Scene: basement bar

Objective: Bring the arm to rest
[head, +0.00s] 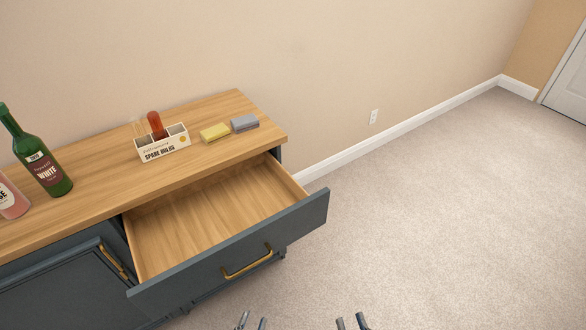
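My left gripper (251,321) shows only as two grey fingertips at the bottom edge, below the brass drawer handle and apart from it. The fingertips stand apart with nothing between them. My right gripper (351,322) also shows only as two fingertips at the bottom edge, further right over the carpet. They stand apart and hold nothing. The rest of both grippers and both arms is out of view. A dark blue-grey drawer (232,260) of the cabinet is pulled open, and its wooden inside is empty.
On the wooden cabinet top (105,170) stand a green bottle (42,160), a pink bottle (10,199) and a white divided box (163,145). A yellow sponge (214,132) and a grey block (244,123) lie beside the box. The carpet (430,220) to the right is clear.

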